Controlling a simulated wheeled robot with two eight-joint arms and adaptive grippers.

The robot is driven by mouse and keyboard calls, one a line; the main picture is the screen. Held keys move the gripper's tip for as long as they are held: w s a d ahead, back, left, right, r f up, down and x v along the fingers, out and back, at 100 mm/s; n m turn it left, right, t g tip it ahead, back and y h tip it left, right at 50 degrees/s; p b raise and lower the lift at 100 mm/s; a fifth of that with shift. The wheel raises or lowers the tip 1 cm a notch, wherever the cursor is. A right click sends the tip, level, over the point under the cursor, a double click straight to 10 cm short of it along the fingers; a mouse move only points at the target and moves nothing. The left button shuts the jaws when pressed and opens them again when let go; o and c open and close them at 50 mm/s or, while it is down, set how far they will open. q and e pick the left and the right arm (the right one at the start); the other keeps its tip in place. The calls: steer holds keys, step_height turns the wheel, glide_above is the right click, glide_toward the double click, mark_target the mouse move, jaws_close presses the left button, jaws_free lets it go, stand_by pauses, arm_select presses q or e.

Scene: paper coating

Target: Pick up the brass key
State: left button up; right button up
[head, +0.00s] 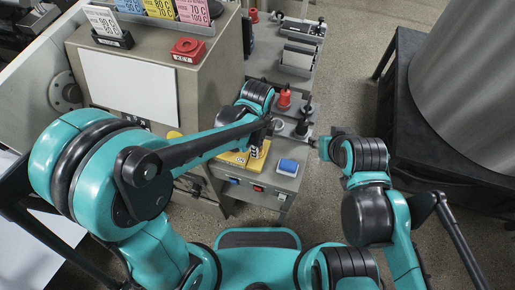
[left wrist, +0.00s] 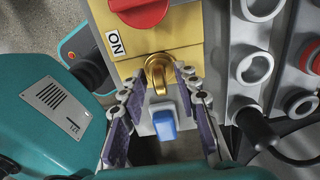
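The brass key (left wrist: 157,72) shows in the left wrist view, standing out of the lower part of a yellow plate (left wrist: 180,57). My left gripper (left wrist: 161,76) is open, with one purple-padded finger on each side of the key. The fingertips are close to the key; I cannot tell whether they touch it. In the head view my left gripper (head: 257,142) is over the yellow plate (head: 234,158), and I cannot make out the key there. My right gripper (head: 323,147) is apart from the panel, to its right, and its fingers are not clear.
A red knob (left wrist: 138,10) and an ON label sit on the plate above the key. A blue block (head: 288,165) is just below the plate. Round sockets (left wrist: 254,67) and a black handle (left wrist: 254,127) stand to the right. A dark platform (head: 440,140) stands further right.

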arm_select(q)
jaws_close()
steer(key=shift+r, duration=0.1)
